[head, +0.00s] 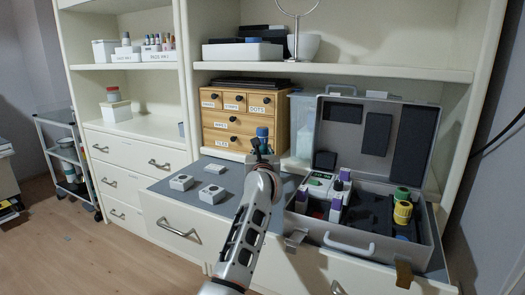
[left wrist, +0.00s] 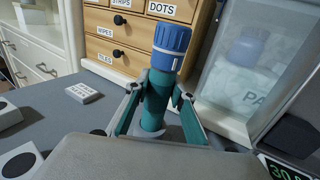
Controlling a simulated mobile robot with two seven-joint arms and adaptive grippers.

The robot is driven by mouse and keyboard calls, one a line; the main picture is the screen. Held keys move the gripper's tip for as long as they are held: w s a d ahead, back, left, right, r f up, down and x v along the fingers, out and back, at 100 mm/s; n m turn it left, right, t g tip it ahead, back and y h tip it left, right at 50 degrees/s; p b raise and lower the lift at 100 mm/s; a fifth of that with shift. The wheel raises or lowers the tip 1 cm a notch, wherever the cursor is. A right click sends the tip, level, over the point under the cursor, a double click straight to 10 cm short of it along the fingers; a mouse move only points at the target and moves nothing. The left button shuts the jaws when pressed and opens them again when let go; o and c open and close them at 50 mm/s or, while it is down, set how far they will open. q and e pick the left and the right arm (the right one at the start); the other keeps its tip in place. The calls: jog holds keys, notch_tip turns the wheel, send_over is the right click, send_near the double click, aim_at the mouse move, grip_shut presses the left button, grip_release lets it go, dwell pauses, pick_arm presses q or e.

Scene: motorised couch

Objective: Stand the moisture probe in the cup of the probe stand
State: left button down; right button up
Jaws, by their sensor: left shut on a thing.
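My left gripper (head: 263,160) is shut on a teal cylinder with a ribbed blue cap, which I take to be the moisture probe (head: 262,133). In the left wrist view the probe (left wrist: 172,45) stands roughly upright between the fingers (left wrist: 158,100), cap up. A pale grey rounded shape (left wrist: 185,134) shows behind its lower end; I cannot tell whether this is the cup of the probe stand or whether the probe touches it. The wrist housing hides the area below. My right gripper is not in view.
Several small white blocks (head: 212,194) lie on the grey counter left of the gripper. A wooden drawer cabinet (head: 222,138) stands behind. An open grey case (head: 375,248) with bottles and instruments is at the right. A translucent bin (head: 302,125) stands beside the cabinet.

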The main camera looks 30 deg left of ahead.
aim_at(262, 142)
pick_arm(q)
jog(key=shift+f+b, duration=0.4)
jog(key=shift+f, duration=0.8)
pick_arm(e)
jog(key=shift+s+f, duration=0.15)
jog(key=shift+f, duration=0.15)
pick_arm(q)
jog(key=c, duration=1.6)
grip_release()
jog(key=shift+c, duration=0.2)
jog(key=shift+r+p, duration=0.6)
jog(key=shift+r, duration=0.8)
jog(key=shift+r+p, duration=0.9)
jog(key=shift+r, duration=0.85)
jog(key=shift+f, duration=0.1)
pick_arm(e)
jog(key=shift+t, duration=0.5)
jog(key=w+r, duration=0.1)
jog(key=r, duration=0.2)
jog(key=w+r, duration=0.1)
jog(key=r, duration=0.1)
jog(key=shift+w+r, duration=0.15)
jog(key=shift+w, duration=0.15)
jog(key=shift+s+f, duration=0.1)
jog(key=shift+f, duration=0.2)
